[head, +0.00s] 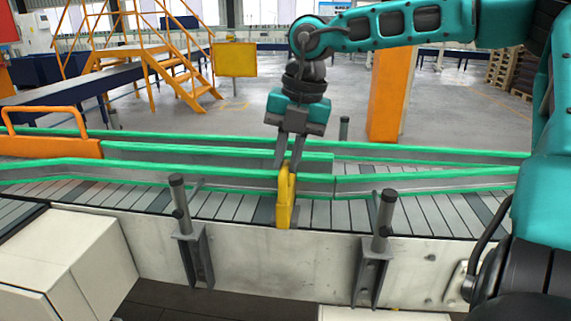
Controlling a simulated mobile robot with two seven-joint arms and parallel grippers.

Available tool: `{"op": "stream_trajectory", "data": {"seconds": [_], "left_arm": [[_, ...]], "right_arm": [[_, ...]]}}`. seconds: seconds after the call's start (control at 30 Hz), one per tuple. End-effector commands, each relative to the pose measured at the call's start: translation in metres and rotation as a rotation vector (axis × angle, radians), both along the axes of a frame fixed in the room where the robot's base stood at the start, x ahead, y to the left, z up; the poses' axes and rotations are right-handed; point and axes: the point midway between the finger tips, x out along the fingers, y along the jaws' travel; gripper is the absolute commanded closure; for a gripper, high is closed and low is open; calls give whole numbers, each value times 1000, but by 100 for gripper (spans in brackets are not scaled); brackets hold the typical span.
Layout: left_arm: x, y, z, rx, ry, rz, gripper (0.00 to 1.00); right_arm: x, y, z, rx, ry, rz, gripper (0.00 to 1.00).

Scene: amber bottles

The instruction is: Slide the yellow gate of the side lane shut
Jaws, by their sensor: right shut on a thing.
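The yellow gate (286,206) stands upright at the near side of the conveyor, close to the middle of the head view. It overlaps the near green-topped guide rail (225,175). My right gripper (287,162) reaches down from above with its fingers shut on the top of the gate. The fingers hide part of the gate's upper end. I cannot tell how far the gate sits along its travel. My left gripper is not in view.
The slatted conveyor (425,211) runs across the view. Two dark posts on brackets, one left (179,205) and one right (384,215), flank the gate. An orange guard (50,146) is at the left. A white box (85,260) stands at front left.

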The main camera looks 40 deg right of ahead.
Motion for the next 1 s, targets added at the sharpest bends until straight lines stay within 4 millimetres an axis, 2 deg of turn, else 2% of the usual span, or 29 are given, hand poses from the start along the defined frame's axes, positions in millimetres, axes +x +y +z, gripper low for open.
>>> {"op": "stream_trajectory", "data": {"seconds": [0.1, 0.2, 0.53, 0.57, 0.8, 1.0], "left_arm": [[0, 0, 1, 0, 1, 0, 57], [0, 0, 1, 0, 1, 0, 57], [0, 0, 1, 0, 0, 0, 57], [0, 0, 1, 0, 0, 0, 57], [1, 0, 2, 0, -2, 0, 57], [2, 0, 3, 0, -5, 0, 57]], "right_arm": [[12, -15, 0, -1, -2, -5, 100], [18, -22, 1, -2, -3, -2, 100], [20, -25, 2, -6, -10, 0, 100], [20, -25, 2, -6, -10, 0, 81], [19, -24, 1, -3, -5, 0, 58], [19, -23, 0, -2, -4, 0, 58]]}}
